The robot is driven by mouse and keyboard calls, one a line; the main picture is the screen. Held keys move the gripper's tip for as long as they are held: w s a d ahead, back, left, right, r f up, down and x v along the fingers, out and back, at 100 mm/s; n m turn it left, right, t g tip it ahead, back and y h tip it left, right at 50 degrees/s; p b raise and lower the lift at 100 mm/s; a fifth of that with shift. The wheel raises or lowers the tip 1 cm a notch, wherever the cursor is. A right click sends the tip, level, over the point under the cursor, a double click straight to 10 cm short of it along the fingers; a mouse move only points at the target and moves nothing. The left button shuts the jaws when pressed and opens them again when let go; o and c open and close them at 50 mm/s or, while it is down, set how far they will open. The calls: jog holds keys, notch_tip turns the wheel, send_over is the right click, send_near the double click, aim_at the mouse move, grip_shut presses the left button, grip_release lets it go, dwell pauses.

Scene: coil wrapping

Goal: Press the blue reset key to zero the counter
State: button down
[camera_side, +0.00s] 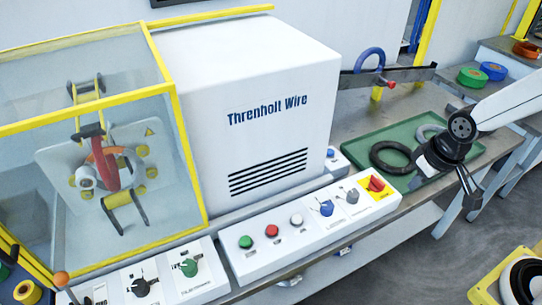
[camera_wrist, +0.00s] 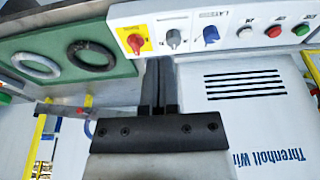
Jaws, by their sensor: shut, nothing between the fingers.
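A small blue key (camera_side: 331,153) sits on a low white box (camera_side: 340,163) beside the right base of the white machine housing. I cannot read a label on it. In the wrist view I cannot make this key out. A blue knob (camera_side: 326,208) is on the front control panel (camera_side: 258,262); it also shows in the wrist view (camera_wrist: 210,35). My gripper (camera_side: 472,204) is shut and empty, hanging past the table's front edge, well right of the blue key. In the wrist view my gripper (camera_wrist: 158,62) has its fingers together.
The panel also carries green, red and white buttons, a grey knob (camera_side: 351,195) and a red switch on yellow (camera_side: 376,184). A green tray (camera_side: 372,138) with dark and grey rings lies right of the white housing (camera_side: 247,100). A caged winder (camera_side: 185,150) stands left.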

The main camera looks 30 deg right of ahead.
jog(key=n+t+y, duration=0.2)
jog(key=n+t, duration=0.4)
jog(key=n, duration=0.5)
send_over(333, 152)
notch_tip(333, 152, down, 6)
jog(key=shift+f, duration=0.1)
jog(key=shift+f, duration=4.3)
